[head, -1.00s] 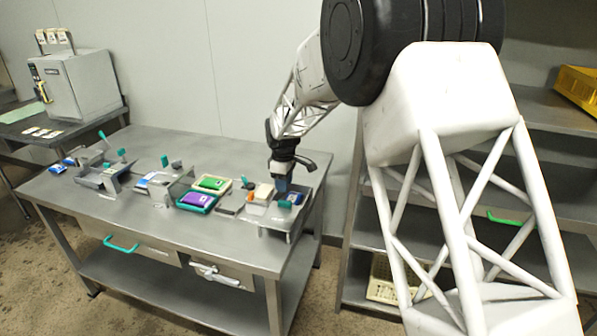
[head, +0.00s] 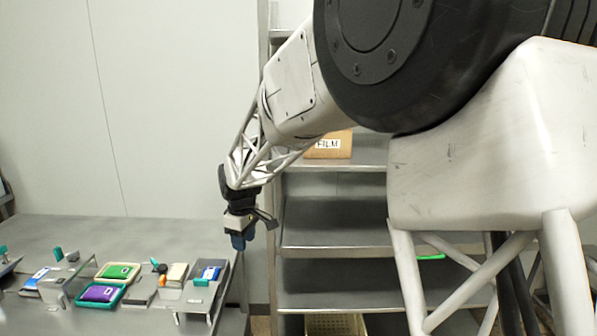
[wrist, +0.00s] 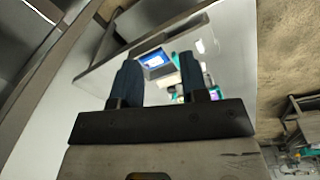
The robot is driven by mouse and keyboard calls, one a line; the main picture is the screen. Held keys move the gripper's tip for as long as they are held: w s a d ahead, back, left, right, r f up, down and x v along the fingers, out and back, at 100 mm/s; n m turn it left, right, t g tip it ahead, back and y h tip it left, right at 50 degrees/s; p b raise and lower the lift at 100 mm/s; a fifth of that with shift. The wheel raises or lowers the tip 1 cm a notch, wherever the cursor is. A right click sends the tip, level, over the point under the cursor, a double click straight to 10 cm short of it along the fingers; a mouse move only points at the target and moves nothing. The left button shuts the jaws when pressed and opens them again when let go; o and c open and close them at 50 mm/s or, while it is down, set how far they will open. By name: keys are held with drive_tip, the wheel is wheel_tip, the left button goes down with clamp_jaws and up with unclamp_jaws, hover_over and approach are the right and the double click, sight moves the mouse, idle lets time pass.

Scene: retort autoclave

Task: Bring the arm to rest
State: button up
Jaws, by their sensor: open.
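My gripper (head: 240,241) hangs in the air at the right end of the steel table (head: 150,228) in the head view, clear of the things on it. In the wrist view its two dark blue fingers (wrist: 157,82) stand apart with nothing held between them. The pack also shows on a metal stand in the head view (head: 210,273).
On the table stand a green pack (head: 118,271) and a purple pack (head: 98,293) in trays. A steel shelf rack (head: 330,235) stands behind my arm, with a box marked FILM (head: 330,146) and a pale basket (head: 335,325). The wall behind the table is bare.

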drive_tip(key=s+d+r+m+t, duration=0.1)
drive_tip(key=s+d+r+m, duration=0.35)
drive_tip(key=s+d, duration=0.55)
drive_tip(key=s+d+r+m, duration=0.3)
drive_tip(key=s+d+r, duration=0.2)
drive_tip(key=s+d, duration=0.5)
drive_tip(key=s+d+f+m, duration=0.1)
drive_tip(key=s+d+m, duration=0.2)
drive_tip(key=s+d, duration=0.3)
drive_tip(key=s+d+f+m+t, duration=0.1)
drive_tip(key=s+d, duration=0.6)
drive_tip(key=s, duration=0.7)
drive_tip(key=shift+d+f+m, duration=0.25)
drive_tip(key=shift+f+m, duration=0.35)
drive_tip(key=shift+m, duration=0.65)
